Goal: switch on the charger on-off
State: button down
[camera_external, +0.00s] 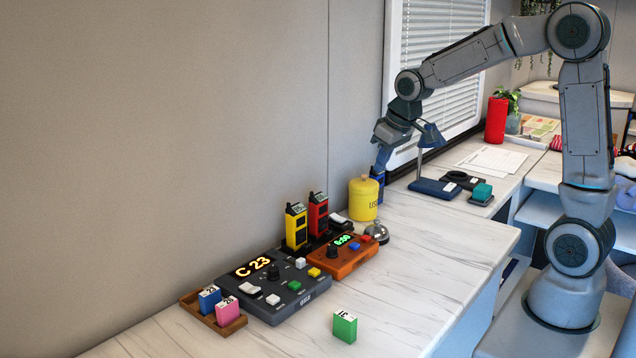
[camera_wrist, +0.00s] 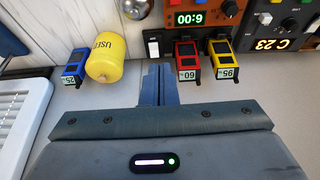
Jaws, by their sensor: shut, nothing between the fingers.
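The charger (camera_external: 318,240) is a black base against the wall, with a yellow battery (camera_external: 296,228) and a red battery (camera_external: 318,214) standing in it. A rocker switch (camera_external: 338,219), white and black, sits at its right end. In the wrist view the switch (camera_wrist: 153,46) is left of the red battery (camera_wrist: 187,62); its on or off position is too small to tell. My gripper (camera_wrist: 160,86) is shut and empty, its fingers pointing toward the switch with a gap between. In the external view my gripper (camera_external: 381,163) is above and behind the yellow canister.
The yellow canister (camera_external: 363,199) and a blue battery (camera_wrist: 76,66) stand beside the charger. An orange clock box (camera_external: 345,262), a silver bell (camera_external: 377,233) and a grey control box (camera_external: 268,303) are in front. A blue lamp (camera_external: 432,187) stands right. The counter's front is mostly clear.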

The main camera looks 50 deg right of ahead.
aim_at(334, 214)
jog(key=w+d+f, duration=0.2)
jog(key=w+f, duration=0.2)
jog(key=w, duration=0.5)
jog(key=shift+w+d+f+t+b, duration=0.15)
jog(key=shift+w+d+t+b, duration=0.05)
jog(key=shift+d+t+b, duration=0.1)
jog(key=p+x, duration=0.1)
jog(key=x, duration=1.3)
jog(key=shift+s+a, duration=0.15)
jog(key=shift+s, duration=0.05)
jog(key=shift+w+f+p, duration=0.15)
jog(key=shift+w+p, duration=0.05)
jog(key=shift+p, duration=0.3)
jog(key=shift+f, duration=0.15)
jog(key=shift+s, duration=0.15)
